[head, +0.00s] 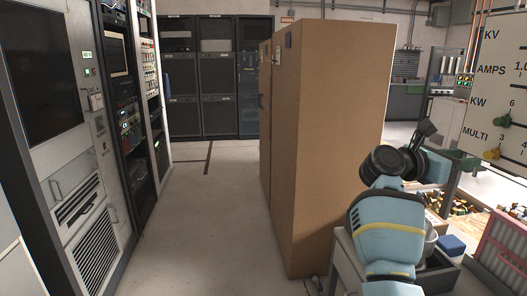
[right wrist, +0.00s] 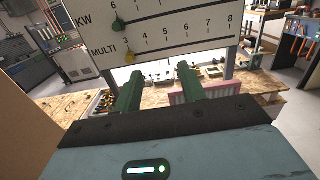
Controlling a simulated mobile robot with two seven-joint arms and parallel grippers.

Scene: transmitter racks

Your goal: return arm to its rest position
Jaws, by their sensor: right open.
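My right arm (head: 385,225) rises from the lower right of the head view, bent at a black joint and reaching right toward the white scale panel (head: 495,90). My right gripper (right wrist: 159,72) shows two dark green fingers spread apart in the right wrist view, with nothing between them. The panel also fills the top of the right wrist view (right wrist: 170,22), beyond the fingers. It carries a green pointer (head: 502,121) on the KW row and a yellow pointer (head: 491,153) on the MULTI row. My left gripper is not in view.
A tall brown cabinet (head: 335,130) stands close to the left of my right arm. Equipment racks (head: 130,100) line the left side. The wooden worktop (right wrist: 80,112) holds small parts and a pink ribbed piece (right wrist: 195,95). The floor aisle (head: 205,220) is clear.

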